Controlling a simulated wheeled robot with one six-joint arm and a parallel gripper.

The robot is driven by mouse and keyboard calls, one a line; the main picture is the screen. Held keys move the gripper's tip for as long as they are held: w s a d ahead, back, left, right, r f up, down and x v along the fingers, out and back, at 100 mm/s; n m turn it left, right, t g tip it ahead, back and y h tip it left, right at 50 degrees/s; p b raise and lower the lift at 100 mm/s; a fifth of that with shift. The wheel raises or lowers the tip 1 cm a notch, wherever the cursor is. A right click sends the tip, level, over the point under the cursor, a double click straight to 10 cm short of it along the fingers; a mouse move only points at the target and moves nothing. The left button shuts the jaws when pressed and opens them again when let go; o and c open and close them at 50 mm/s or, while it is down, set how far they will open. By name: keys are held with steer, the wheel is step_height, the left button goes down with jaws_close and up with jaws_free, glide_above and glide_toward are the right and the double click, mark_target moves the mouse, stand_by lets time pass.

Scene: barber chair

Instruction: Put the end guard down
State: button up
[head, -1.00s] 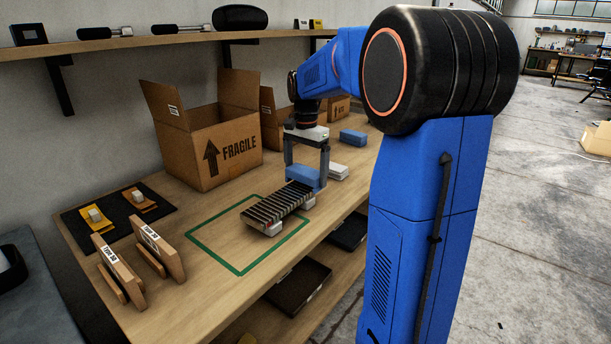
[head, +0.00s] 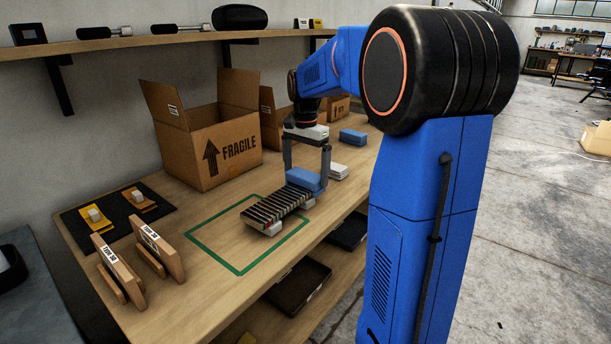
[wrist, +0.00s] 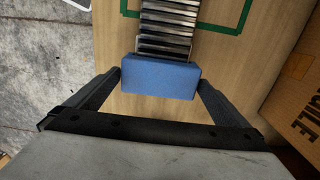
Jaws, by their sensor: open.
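The end guard, a blue block (head: 305,179), sits at the far right end of a dark row of ribbed slats (head: 274,208) on the bench. In the wrist view the blue block (wrist: 160,77) lies across the end of the slats (wrist: 168,25). My gripper (head: 307,170) is open, with one finger on either side of the block. In the wrist view its fingertips (wrist: 158,82) are close to the block's two ends; whether they touch it I cannot tell. The block's underside is hidden.
A green outline (head: 240,270) surrounds part of the slats on the bench. A pale block (head: 338,170) and another blue block (head: 353,136) lie behind my gripper. A FRAGILE box (head: 215,148) stands at the left, with wooden stands (head: 118,263) in front.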

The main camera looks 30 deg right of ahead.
mark_target(305, 174)
step_height(305, 174, up, 11)
steer(key=s+a+f+n+t, duration=0.1)
steer(key=s+a+f+n, duration=0.15)
steer(key=s+a, duration=0.4)
steer(key=s+a+f+n+t, duration=0.15)
steer(key=s+a+n, duration=0.25)
steer(key=s, duration=0.5)
steer(key=s+a+f+n+t, duration=0.1)
steer(key=s+a+f+n, duration=0.1)
steer(key=s+f, duration=0.4)
steer(key=s+a+f+n+t, duration=0.1)
steer(key=s+a+f+n, duration=0.2)
steer(key=s+f+n, duration=0.2)
steer(key=s+f, duration=0.1)
steer(key=s, duration=0.2)
steer(key=shift+s+a+f, duration=0.15)
steer(key=shift+s+f, duration=0.15)
steer(key=shift+s, duration=0.05)
